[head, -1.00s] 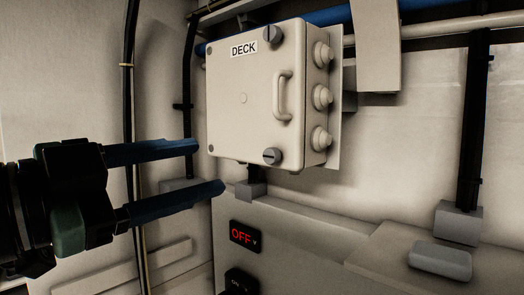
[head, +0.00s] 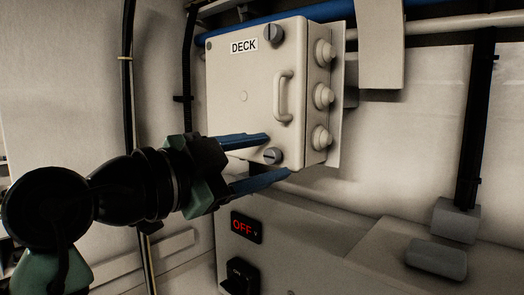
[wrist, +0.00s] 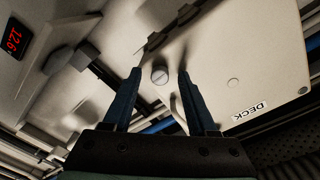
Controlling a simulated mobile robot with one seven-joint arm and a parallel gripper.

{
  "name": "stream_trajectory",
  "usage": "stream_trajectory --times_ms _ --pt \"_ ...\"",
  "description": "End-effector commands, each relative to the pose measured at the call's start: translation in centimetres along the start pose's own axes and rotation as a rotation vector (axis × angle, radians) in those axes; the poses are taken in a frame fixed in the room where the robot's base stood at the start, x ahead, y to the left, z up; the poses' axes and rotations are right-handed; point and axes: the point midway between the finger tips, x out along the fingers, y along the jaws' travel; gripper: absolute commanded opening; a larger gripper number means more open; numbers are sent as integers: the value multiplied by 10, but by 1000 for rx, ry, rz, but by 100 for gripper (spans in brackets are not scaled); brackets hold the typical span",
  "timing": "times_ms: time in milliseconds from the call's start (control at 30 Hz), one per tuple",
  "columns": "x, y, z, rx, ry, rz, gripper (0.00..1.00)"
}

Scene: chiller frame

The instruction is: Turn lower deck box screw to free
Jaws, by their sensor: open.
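The pale deck box (head: 225,110) hangs on the wall with a DECK label and a handle. Its lower screw (head: 272,156), a round grey slotted head, sits at the box's lower right corner. My gripper (head: 278,155) reaches in from the left with its blue fingers apart, one above and one below the screw in the head view. In the wrist view the screw (wrist: 160,76) shows between the two open fingertips of my gripper (wrist: 160,73), with a gap on each side. I cannot tell how deep the tips reach. The screw's slot looks tilted.
A similar upper screw (head: 272,36) sits at the box's top right. The handle (head: 283,96) stands out between the screws. Round knobs line the right side. A ledge extends right.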

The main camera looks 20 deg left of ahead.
Motion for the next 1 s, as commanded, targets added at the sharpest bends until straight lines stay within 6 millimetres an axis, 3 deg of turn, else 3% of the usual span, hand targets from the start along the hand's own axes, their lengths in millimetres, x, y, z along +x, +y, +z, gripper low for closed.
stream_trajectory --times_ms 300,633,1000 --pt "3 0 0 0 0 0 58" --pt "3 0 0 0 0 0 0" --pt "3 0 0 -18 1 0 0"
